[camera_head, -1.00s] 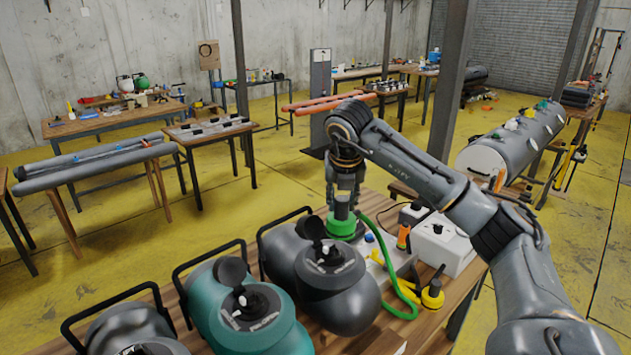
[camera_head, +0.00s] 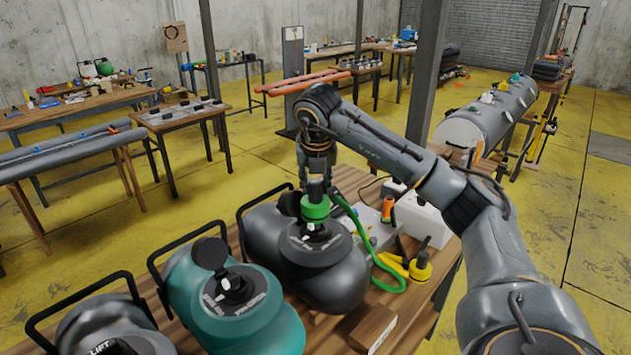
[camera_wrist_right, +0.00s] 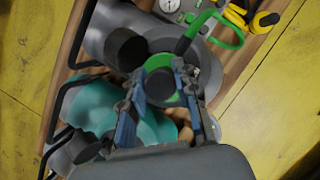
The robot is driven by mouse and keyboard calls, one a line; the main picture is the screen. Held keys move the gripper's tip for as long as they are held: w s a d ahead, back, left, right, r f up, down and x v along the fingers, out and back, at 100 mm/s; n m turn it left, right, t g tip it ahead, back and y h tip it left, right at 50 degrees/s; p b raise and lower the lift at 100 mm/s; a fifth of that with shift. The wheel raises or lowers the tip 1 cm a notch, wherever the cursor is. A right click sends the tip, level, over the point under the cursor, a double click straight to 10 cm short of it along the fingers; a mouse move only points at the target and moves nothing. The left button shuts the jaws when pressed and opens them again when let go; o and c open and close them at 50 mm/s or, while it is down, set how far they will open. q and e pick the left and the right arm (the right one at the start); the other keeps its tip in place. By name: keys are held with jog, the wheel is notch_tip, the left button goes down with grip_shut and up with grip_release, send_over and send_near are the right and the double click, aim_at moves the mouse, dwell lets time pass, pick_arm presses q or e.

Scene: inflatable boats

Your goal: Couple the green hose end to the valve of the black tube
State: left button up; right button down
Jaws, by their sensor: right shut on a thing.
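The black tube (camera_head: 335,285) is a dark grey, bulging inflatable with a black valve plate (camera_head: 316,238) on top and an open cap beside it. My right gripper (camera_head: 317,186) is shut on the green hose end (camera_head: 315,208), just above and behind the valve in the head view. I cannot tell whether the hose end touches the valve. In the right wrist view my gripper (camera_wrist_right: 158,95) has its fingers either side of the dark stem, with the green ring (camera_wrist_right: 160,62) beyond it, covering the valve. My left gripper is out of view.
The green hose (camera_head: 375,262) curves right to a pump box with a gauge (camera_wrist_right: 172,5). A teal tube (camera_head: 255,320) and another grey tube (camera_head: 110,325) stand left on the wooden bench. A yellow-and-black tool (camera_head: 420,266) and a white box (camera_head: 425,220) are at right.

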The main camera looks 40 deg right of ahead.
aim_at(315, 202)
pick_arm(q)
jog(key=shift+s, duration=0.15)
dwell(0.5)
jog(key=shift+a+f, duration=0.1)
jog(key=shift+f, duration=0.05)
pick_arm(e)
jog(key=shift+f, duration=0.1)
pick_arm(q)
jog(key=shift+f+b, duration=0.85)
jog(key=shift+b, duration=0.15)
pick_arm(e)
jog(key=shift+f, duration=1.15)
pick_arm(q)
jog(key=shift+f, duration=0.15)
pick_arm(e)
jog(key=shift+f, duration=0.15)
pick_arm(q)
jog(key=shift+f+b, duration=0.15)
jog(key=shift+b, duration=0.15)
pick_arm(e)
jog(key=shift+f, duration=0.25)
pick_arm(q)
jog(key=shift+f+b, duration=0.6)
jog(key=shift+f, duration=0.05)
pick_arm(e)
jog(key=shift+f, duration=0.85)
